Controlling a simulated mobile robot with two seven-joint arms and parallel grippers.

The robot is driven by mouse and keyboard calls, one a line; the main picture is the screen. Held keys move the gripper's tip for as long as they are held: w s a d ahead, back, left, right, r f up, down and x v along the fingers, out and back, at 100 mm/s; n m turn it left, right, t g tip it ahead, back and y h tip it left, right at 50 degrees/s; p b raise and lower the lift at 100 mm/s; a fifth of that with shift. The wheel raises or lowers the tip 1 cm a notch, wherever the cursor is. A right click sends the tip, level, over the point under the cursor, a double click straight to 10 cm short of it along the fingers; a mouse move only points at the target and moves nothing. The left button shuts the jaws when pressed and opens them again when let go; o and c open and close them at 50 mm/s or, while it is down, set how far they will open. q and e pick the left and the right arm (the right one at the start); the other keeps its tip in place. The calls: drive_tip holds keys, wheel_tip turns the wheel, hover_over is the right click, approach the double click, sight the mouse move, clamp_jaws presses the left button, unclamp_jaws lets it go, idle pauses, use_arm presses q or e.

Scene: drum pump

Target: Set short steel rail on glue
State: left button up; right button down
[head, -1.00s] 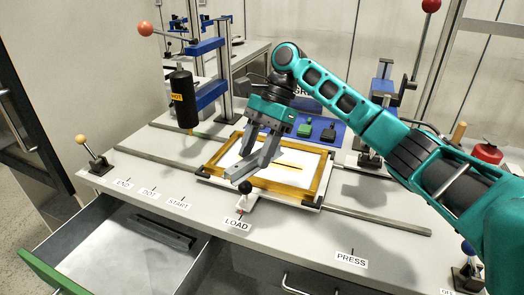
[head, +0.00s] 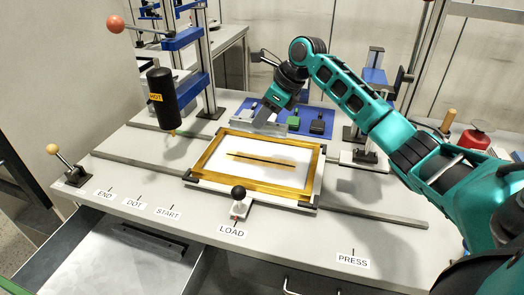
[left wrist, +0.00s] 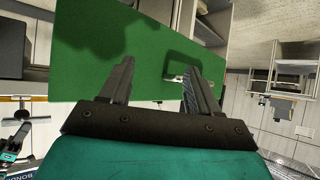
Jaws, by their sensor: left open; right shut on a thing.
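A frame with gold bars (head: 200,162) lies mid-bench, with a white sheet inside. A thin dark strip with a gold line along it (head: 262,160) lies on the sheet; I cannot tell rail from glue there. My right gripper (head: 258,128) is behind the frame, at the left end of the blue mat. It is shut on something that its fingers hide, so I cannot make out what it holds. My left gripper (left wrist: 156,72) shows only in the left wrist view, open and empty, with a green panel (left wrist: 90,60) beyond its fingers.
The blue mat (head: 335,117) carries a green block (head: 293,122) and a dark block (head: 317,126). A black HOT cylinder (head: 162,98) hangs at the left. A black-knobbed lever (head: 238,192) stands at the frame's front edge. An open drawer (head: 110,262) is at the lower left.

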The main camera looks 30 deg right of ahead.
approach(256, 160)
drive_tip(key=x, duration=0.5)
drive_tip(key=shift+w+a, duration=0.15)
drive_tip(key=shift+w, duration=0.15)
drive_tip(key=shift+s+f, duration=0.1)
drive_tip(key=shift+f, duration=0.2)
drive_tip(key=c, duration=1.3)
unclamp_jaws()
drive_tip(key=shift+f, duration=0.15)
drive_tip(key=o, duration=0.8)
drive_tip(key=shift+c, duration=0.2)
drive_tip(key=shift+r, duration=0.25)
